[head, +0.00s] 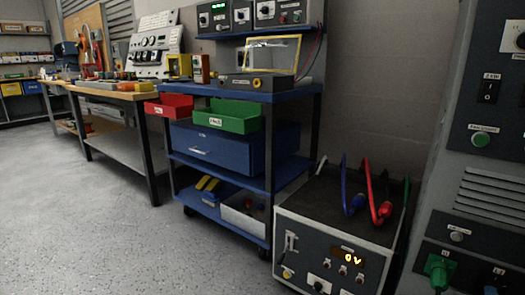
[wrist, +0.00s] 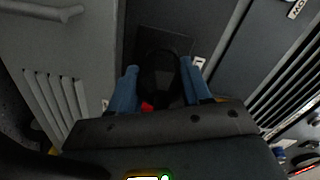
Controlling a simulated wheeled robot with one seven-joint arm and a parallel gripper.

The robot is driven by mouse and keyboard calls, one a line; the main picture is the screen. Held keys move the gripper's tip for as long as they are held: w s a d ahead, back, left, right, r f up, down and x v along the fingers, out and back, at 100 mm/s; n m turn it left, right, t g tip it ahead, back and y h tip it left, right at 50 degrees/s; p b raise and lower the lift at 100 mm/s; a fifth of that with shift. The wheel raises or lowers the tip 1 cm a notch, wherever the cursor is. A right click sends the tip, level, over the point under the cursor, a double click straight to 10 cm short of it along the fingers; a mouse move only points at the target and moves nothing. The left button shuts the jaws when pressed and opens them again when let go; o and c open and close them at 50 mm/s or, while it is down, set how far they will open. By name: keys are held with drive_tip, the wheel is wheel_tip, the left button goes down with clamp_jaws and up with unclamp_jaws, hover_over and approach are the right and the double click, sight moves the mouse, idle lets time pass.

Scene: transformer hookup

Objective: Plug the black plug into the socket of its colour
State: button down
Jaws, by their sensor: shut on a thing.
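In the wrist view my gripper (wrist: 159,68) has its two blue fingers on either side of the black plug (wrist: 161,80), and it is shut on it. The plug's front end points at a dark square plate (wrist: 165,38) on a grey surface. I cannot tell whether the plug touches or enters a socket there, as its own body hides the front. A small red patch shows below the plug. In the head view my gripper and the black plug are not seen. A green plug (head: 437,268) sits at the lower panel of the grey cabinet (head: 480,185).
A transformer box (head: 340,262) with a display reading 0 V stands left of the cabinet. A blue cart (head: 285,96) with bins stands behind. The floor at left is clear.

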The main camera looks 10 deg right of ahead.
drive_tip(key=m+b, duration=0.1)
drive_tip(key=m, duration=0.2)
drive_tip(key=d+m+b, duration=0.1)
drive_tip(key=shift+r+m+b, duration=0.25)
drive_tip(key=shift+m+b, duration=0.05)
drive_tip(key=shift+b, duration=0.05)
drive_tip(key=shift+m, duration=0.8)
drive_tip(key=shift+b, duration=0.3)
drive_tip(key=shift+f+m+b, duration=0.1)
drive_tip(key=shift+m+b, duration=0.45)
drive_tip(key=shift+m, duration=1.45)
drive_tip(key=m, duration=0.3)
drive_tip(key=shift+a, duration=0.1)
